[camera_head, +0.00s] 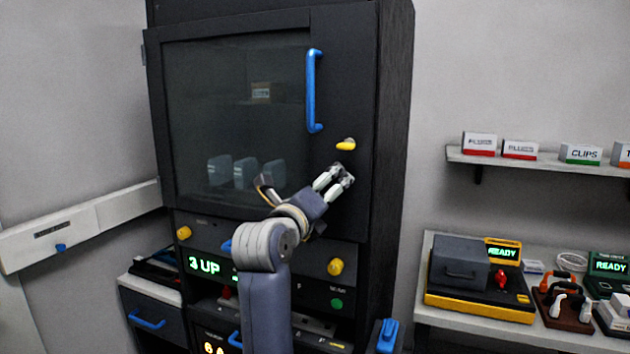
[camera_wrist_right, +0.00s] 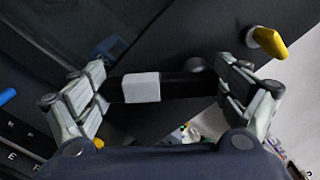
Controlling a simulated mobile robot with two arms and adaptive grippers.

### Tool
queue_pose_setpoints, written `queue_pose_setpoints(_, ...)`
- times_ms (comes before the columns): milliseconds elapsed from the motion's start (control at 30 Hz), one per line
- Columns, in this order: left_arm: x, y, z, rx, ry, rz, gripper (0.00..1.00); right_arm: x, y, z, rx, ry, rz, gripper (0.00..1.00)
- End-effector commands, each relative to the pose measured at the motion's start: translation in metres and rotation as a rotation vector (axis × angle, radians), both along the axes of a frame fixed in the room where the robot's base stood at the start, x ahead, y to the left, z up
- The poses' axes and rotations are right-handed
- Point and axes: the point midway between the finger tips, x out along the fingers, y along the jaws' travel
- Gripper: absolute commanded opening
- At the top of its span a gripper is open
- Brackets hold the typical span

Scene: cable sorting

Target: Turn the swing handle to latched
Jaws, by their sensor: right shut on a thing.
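A yellow handle (camera_head: 346,145) sticks out from the dark cabinet door, below the long blue door pull; I take it for the swing handle. In the right wrist view the yellow handle (camera_wrist_right: 270,42) sits on a round grey base at the upper right, apart from the fingers. My right gripper (camera_head: 343,178) is just below it, in front of the door. The right wrist view shows its fingers (camera_wrist_right: 165,92) at both ends of a dark bar (camera_wrist_right: 180,86) with a pale block. I cannot tell what the bar belongs to. My left gripper is not in view.
The tall dark cabinet (camera_head: 388,120) has a glass door (camera_head: 235,130) with a blue pull (camera_head: 314,90). Yellow knobs (camera_head: 335,267) and a "3 UP" display (camera_head: 205,266) are below. A shelf (camera_head: 540,160) with small boxes and a bench (camera_head: 480,325) with devices stand at right.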

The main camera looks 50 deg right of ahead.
Motion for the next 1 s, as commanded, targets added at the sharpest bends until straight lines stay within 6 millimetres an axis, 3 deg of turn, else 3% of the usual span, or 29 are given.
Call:
queue_pose_setpoints(133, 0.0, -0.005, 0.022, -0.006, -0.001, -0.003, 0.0, -0.002, -0.001, -0.001, -0.052, 0.136, 0.002, 0.48)
queue_pose_setpoints(600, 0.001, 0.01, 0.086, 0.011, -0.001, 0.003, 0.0, -0.013, -0.005, -0.009, -0.204, 0.515, 0.0, 0.48)
queue_pose_setpoints(1000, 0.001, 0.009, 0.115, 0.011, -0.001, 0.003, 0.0, -0.019, -0.008, -0.015, -0.268, 0.676, -0.001, 0.48)
